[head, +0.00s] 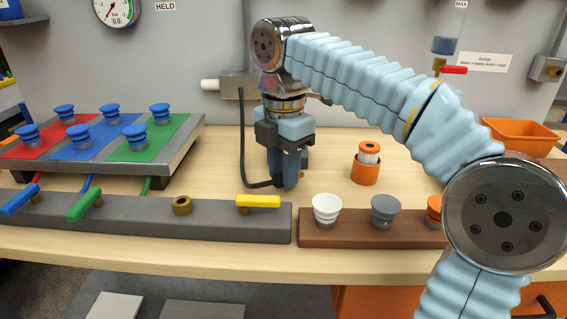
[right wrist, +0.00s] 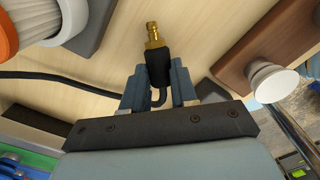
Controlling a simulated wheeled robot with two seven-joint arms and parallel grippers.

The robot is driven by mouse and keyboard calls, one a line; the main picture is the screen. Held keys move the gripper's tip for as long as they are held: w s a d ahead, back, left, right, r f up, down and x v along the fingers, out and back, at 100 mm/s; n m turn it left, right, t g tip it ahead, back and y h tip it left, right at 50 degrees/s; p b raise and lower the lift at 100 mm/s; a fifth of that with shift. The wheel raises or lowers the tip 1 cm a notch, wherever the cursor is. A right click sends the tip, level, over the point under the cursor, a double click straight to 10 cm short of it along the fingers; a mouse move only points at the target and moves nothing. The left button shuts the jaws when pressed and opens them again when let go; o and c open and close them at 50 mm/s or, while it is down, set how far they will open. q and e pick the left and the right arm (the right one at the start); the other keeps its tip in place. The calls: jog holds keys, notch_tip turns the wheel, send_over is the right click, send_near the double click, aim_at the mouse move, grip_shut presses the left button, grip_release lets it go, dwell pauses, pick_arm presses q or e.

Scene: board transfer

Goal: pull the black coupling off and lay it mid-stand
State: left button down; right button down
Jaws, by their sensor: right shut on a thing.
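My right gripper (head: 288,180) is above the table behind the gap between the grey bar and the brown rack. In the right wrist view its fingers (right wrist: 158,82) are closed on the black coupling (right wrist: 158,66). The coupling has a bare brass tip (right wrist: 153,36) that points away from the palm, with nothing around it. A black hose (head: 243,145) comes down from a grey wall block and loops toward the gripper. The coupling is mostly hidden by the gripper in the head view. I cannot tell which piece is the stand. My left gripper is out of view.
A grey bar (head: 120,222) carries coloured handles and a brass port (head: 181,205). A brown rack (head: 345,232) holds white, grey and orange knobs. A tilted panel (head: 185,150) bears several blue knobs.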

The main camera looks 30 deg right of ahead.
jog(key=c, duration=0.8)
grip_release()
jog(key=shift+r, duration=0.15)
